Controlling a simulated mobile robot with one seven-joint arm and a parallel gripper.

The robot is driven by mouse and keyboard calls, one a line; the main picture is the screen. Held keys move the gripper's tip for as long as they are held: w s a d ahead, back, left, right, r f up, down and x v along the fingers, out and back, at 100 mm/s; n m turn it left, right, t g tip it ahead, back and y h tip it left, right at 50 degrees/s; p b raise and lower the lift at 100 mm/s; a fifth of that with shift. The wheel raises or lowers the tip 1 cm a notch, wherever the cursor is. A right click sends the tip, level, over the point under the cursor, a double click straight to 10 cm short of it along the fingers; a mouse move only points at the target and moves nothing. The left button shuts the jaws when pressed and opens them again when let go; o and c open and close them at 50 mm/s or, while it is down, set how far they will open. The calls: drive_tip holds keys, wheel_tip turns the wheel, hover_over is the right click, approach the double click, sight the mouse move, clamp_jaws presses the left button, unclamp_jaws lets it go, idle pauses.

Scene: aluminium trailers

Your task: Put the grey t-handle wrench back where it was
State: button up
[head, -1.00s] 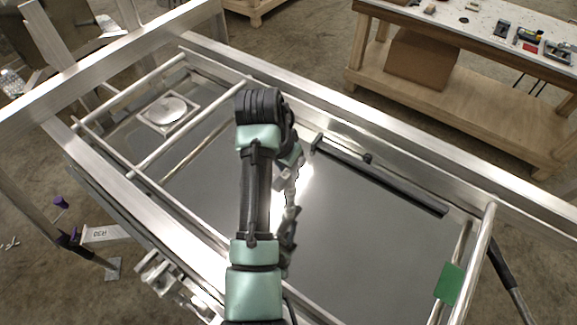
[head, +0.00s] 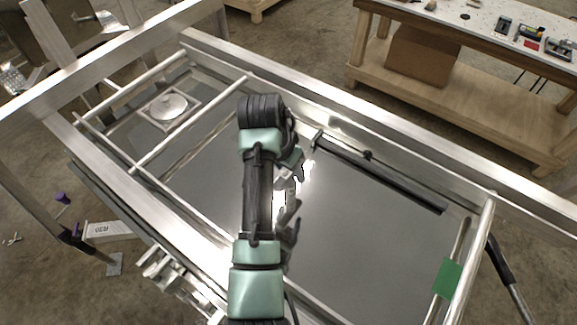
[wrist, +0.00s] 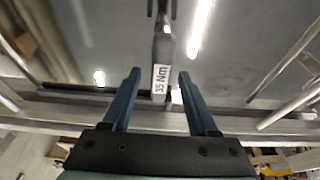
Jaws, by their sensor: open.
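In the wrist view, my gripper (wrist: 160,74) is open, with its two blue fingers spread apart. A dark grey tool with a white "35 Nm" label (wrist: 161,62), which looks like the t-handle wrench, shows between the fingertips, with a gap on each side. Its far end runs out of the top of the picture, and I cannot tell what it rests on. In the head view, my gripper (head: 292,195) is over the grey trailer panel (head: 345,235), partly behind my arm. The wrench cannot be made out clearly there.
A long black bar (head: 380,178) lies along the far side of the aluminium frame (head: 390,135). Round rails (head: 190,123) cross the left part, and a rail with a green tag (head: 447,278) stands at right. A wooden workbench (head: 460,100) with small tools is beyond. The panel's right part is clear.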

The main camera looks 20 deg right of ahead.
drive_tip(key=v, duration=1.2)
